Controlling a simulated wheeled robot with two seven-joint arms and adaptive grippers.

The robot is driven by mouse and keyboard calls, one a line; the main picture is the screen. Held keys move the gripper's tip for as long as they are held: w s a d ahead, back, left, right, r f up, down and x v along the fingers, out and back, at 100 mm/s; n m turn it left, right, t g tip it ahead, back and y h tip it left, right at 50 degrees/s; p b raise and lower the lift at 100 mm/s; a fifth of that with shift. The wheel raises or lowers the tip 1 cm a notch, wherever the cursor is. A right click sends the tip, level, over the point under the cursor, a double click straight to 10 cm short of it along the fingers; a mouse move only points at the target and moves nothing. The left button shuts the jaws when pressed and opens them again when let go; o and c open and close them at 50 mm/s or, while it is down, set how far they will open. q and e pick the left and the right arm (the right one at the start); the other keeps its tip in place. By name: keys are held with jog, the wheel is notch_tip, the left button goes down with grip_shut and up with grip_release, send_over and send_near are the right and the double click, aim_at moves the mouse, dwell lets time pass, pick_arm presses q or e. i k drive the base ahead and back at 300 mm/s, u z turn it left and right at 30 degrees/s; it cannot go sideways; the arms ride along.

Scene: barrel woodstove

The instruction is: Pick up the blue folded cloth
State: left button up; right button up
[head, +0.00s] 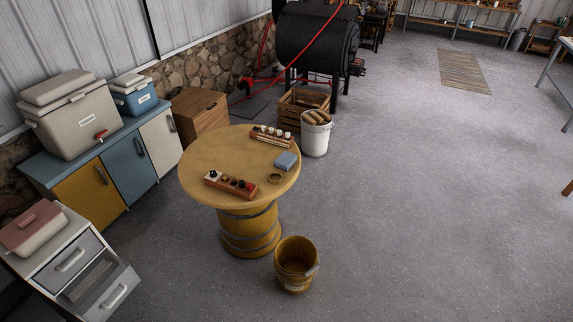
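A blue folded cloth (286,160) lies flat on the right side of a round wooden table (215,157) with a yellow barrel base. A small dark ring-shaped item (275,178) lies just in front of the cloth. A wooden rack with white-topped pieces (272,136) sits behind it, and a rack with dark and coloured pieces (231,184) sits to its front left. Neither of my grippers shows in the head view.
A yellow bucket (296,265) stands on the floor in front of the table. A white bucket (316,133) and wooden crate (303,103) stand behind it. Cabinets (90,190) line the left wall. The floor (430,200) to the right is clear.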

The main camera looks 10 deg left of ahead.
aim_at(285, 160)
jog(key=u, duration=0.1)
jog(key=i, duration=1.35)
jog(key=u, duration=1.4)
